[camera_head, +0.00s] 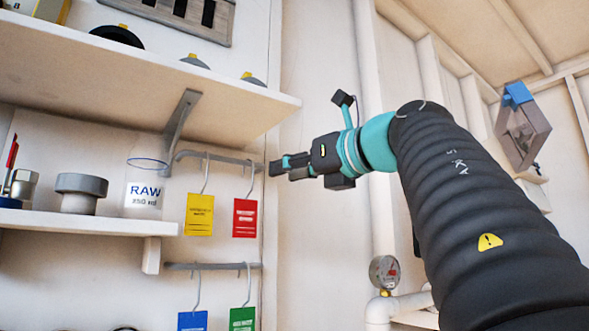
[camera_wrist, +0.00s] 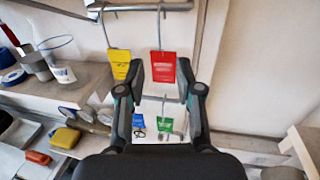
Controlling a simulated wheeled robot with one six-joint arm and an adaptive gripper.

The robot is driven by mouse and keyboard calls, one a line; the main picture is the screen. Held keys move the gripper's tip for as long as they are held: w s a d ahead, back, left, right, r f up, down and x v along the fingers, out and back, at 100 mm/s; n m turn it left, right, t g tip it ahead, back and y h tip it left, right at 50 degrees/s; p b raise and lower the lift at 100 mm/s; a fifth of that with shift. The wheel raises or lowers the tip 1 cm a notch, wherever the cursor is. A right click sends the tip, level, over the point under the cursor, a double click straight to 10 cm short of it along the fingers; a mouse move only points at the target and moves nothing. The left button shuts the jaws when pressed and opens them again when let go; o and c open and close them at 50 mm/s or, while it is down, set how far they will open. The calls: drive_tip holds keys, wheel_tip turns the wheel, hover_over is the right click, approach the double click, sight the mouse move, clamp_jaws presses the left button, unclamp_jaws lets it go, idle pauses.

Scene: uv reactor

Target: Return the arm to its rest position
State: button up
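My arm (camera_head: 480,200), in a black ribbed sleeve, reaches in from the lower right of the head view. My gripper (camera_head: 276,167) is in mid-air, pointing left towards the wall rail. In the wrist view its two dark fingers (camera_wrist: 162,82) stand apart with nothing held between them. A red tag (camera_wrist: 164,66) shows behind the gap between the fingertips. In the head view the red tag (camera_head: 245,218) hangs from a hook on the upper rail, below and left of the gripper.
A yellow tag (camera_head: 199,214) hangs beside the red one. Blue (camera_head: 192,320) and green (camera_head: 242,318) tags hang lower. A RAW beaker (camera_head: 144,188) stands on the lower shelf (camera_head: 90,224). The upper shelf (camera_head: 140,88) juts out near the gripper. A gauge (camera_head: 384,271) is below the arm.

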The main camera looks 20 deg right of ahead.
drive_tip(key=shift+v, duration=1.75)
drive_tip(key=shift+a, duration=0.1)
